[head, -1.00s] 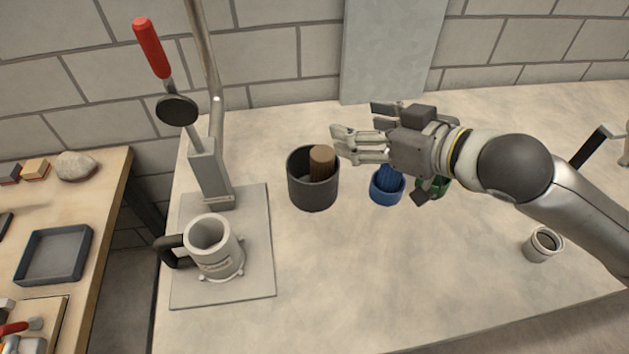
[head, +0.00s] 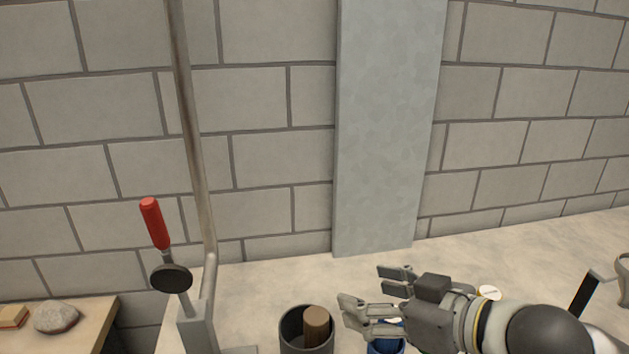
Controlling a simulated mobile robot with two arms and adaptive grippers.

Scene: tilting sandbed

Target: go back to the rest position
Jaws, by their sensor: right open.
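My right gripper (head: 366,298) is open and empty at the lower middle, its fingers pointing left. Its arm comes in from the lower right. Just left of its fingers is a dark grey cup (head: 292,330) with a brown cylinder (head: 316,325) standing in it. A blue cup (head: 386,346) shows partly below the gripper, mostly hidden by it and cut off by the picture's edge. My left gripper does not show.
A red-handled lever (head: 155,224) on a grey stand (head: 197,330) rises at the left of the pale table (head: 262,290). A metal pipe runs up the block wall (head: 110,130). A grey panel (head: 385,130) stands behind the table. A stone (head: 56,317) lies on a wooden bench at lower left.

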